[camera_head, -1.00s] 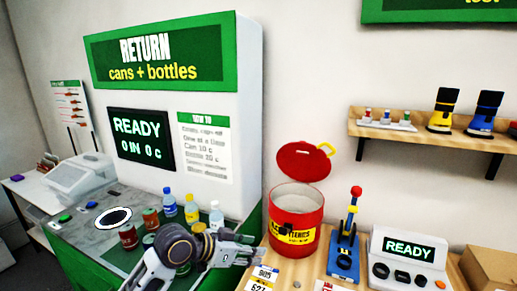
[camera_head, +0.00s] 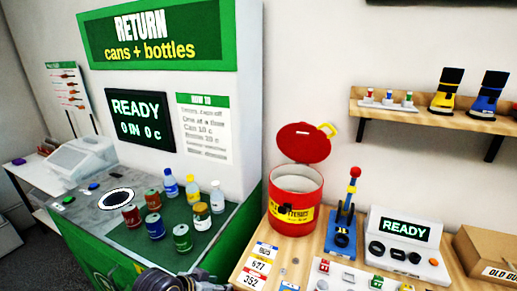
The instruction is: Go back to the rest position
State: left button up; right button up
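My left arm shows only at the bottom edge, left of centre, as a dark round joint. Part of my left gripper (camera_head: 205,283) seems to show just right of that joint, cut off by the frame. Its fingers cannot be made out, so I cannot tell whether it is open or holds anything. My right gripper is not in view.
The return machine (camera_head: 215,100) reads READY, 0 IN 0 c. Several cans (camera_head: 155,227) and bottles (camera_head: 217,197) stand on its green top. A red battery bin (camera_head: 295,205) with raised lid, a blue lever device (camera_head: 340,238) and a READY box (camera_head: 400,247) stand right.

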pick_arm(q)
jog(key=s+a+f+n+g+y, duration=0.1)
jog(key=s+a+f+n+y, duration=0.15)
jog(key=s+a, duration=0.3)
jog(key=s+a+f+n+g+y, duration=0.1)
jog(key=s+a+f+y, duration=0.1)
jog(key=s+a+f, duration=0.3)
jog(key=s+f+g, duration=0.1)
jog(key=s+f, duration=0.1)
jog(key=f, duration=1.5)
jog(key=s+f+g, duration=0.1)
jog(key=s+f, duration=0.1)
jog(key=f, duration=1.4)
jog(key=s+a+f, duration=0.2)
jog(key=s+f, duration=0.7)
jog(key=s, duration=0.2)
jog(key=s+a+f+g, duration=0.1)
jog(key=s+a+f, duration=0.1)
jog(key=s+f, duration=0.8)
jog(key=shift+s+f, duration=0.2)
jog(key=shift+s, duration=0.45)
